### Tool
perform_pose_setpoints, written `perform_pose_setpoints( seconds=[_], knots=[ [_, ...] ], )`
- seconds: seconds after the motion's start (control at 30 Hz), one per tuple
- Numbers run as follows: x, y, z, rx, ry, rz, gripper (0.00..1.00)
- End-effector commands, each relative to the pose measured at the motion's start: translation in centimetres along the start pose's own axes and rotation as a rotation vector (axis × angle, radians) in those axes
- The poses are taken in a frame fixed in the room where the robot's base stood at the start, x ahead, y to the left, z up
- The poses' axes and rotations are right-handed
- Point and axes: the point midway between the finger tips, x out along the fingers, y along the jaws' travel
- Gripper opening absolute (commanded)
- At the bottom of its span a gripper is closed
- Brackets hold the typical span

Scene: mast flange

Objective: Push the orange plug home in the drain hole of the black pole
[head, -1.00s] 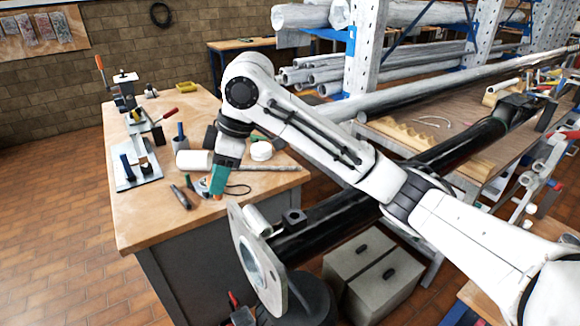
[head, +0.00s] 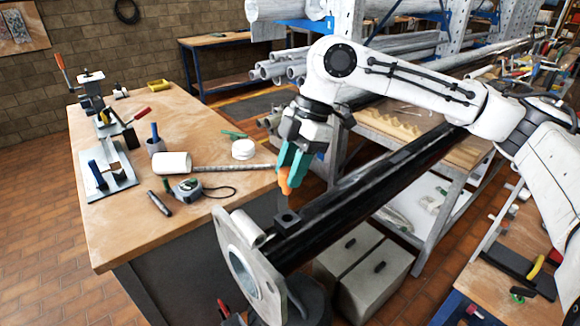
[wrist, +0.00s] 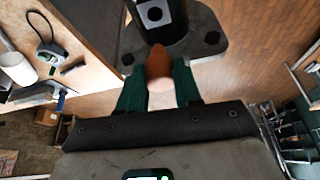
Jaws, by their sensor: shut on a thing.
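My gripper (head: 287,178) has teal fingers and is shut on the orange plug (head: 285,184), whose tip points down below the fingertips. The plug also shows between the teal fingers in the wrist view (wrist: 158,66). The black pole (head: 350,202) lies lengthwise, with a pale flange plate (head: 243,262) at its near end. A raised square boss with the drain hole (head: 287,217) is on top of the pole near the flange. The plug is above the boss and apart from it. In the wrist view the drain hole (wrist: 154,13) lies just beyond the plug tip.
A pipe rack is behind the arm.

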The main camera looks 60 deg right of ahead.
Motion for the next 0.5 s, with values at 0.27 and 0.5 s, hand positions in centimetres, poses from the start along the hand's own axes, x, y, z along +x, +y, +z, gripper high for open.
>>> perform_pose_setpoints(
  seconds=[0.27,0.5],
  knots=[
    [0.8,0.0,0.4,0.003,0.001,0.003,0.05],
    [2.8,0.0,1.2,0.002,0.002,0.003,0.05]
  ],
)
